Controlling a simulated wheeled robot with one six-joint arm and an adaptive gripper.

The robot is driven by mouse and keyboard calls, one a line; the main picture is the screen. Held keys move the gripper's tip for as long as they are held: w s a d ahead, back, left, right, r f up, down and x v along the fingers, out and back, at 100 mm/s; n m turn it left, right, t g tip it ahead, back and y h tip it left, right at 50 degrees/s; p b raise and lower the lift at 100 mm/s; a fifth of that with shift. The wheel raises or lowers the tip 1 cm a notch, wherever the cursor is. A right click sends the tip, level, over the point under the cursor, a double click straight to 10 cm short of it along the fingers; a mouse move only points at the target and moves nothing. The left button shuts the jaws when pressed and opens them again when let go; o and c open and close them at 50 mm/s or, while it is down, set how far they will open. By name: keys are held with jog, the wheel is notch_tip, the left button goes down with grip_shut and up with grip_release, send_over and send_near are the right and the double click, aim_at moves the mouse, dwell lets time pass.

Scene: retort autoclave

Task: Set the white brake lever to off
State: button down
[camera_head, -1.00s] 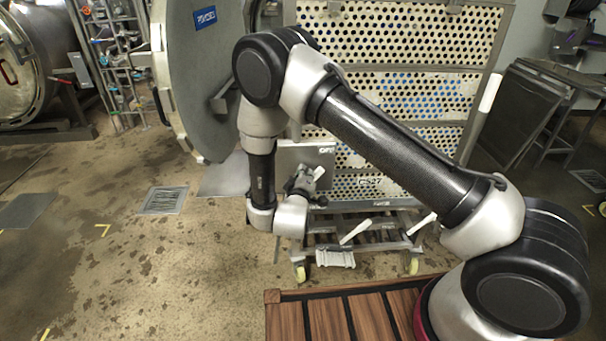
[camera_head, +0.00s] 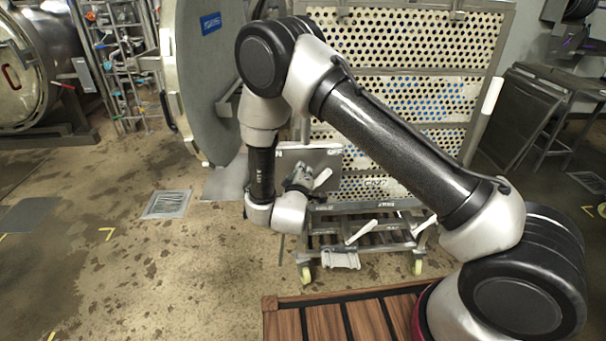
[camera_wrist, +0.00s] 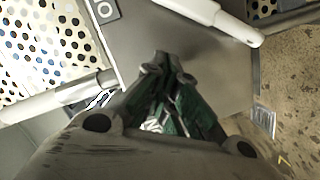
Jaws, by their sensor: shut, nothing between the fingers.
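A grey plate (camera_head: 322,154) with an "OFF" label at its right end stands at the front of the perforated cart. A white lever (camera_head: 322,178) shows in front of this plate, just right of my gripper (camera_head: 300,178). In the wrist view, a white lever (camera_wrist: 212,14) with a rounded end crosses the plate (camera_wrist: 205,70) at the top, beyond my fingertips. My gripper (camera_wrist: 165,66) is shut and empty over the plate, apart from the lever in the picture. The gripper and wrist hide part of the plate, and the lever's pivot is not clear.
Two lower white levers (camera_head: 361,232) (camera_head: 423,226) stick up from the cart's wheeled base frame. A white bar (camera_wrist: 55,99) lies left of my fingers. The large round door (camera_head: 208,85) stands left of the cart. The floor at left is open, with a drain grate (camera_head: 167,204).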

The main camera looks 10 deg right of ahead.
jog(key=v, duration=0.8)
jog(key=s+a+f+m+g+y, duration=0.1)
jog(key=s+a+f+g+y, duration=0.15)
jog(key=f, duration=0.35)
jog(key=s+a+f+m+g+y, duration=0.1)
jog(key=s+f+g, duration=0.25)
jog(key=f, duration=0.25)
jog(key=s+a+r+g+y, duration=0.2)
jog(key=s+g, duration=0.3)
jog(key=g, duration=0.1)
jog(key=s+d+r+m, duration=0.2)
jog(key=s+d+r, duration=0.3)
jog(key=d+r, duration=0.6)
jog(key=s+d+r+m+h, duration=0.1)
jog(key=s+d+r, duration=0.4)
jog(key=d+r, duration=0.7)
jog(key=s+d+r+m, duration=0.3)
jog(key=s+d+r, duration=0.3)
jog(key=d+r, duration=0.5)
notch_tip(320, 180, up, 5)
jog(key=shift+d+m, duration=0.3)
jog(key=shift+d, duration=0.1)
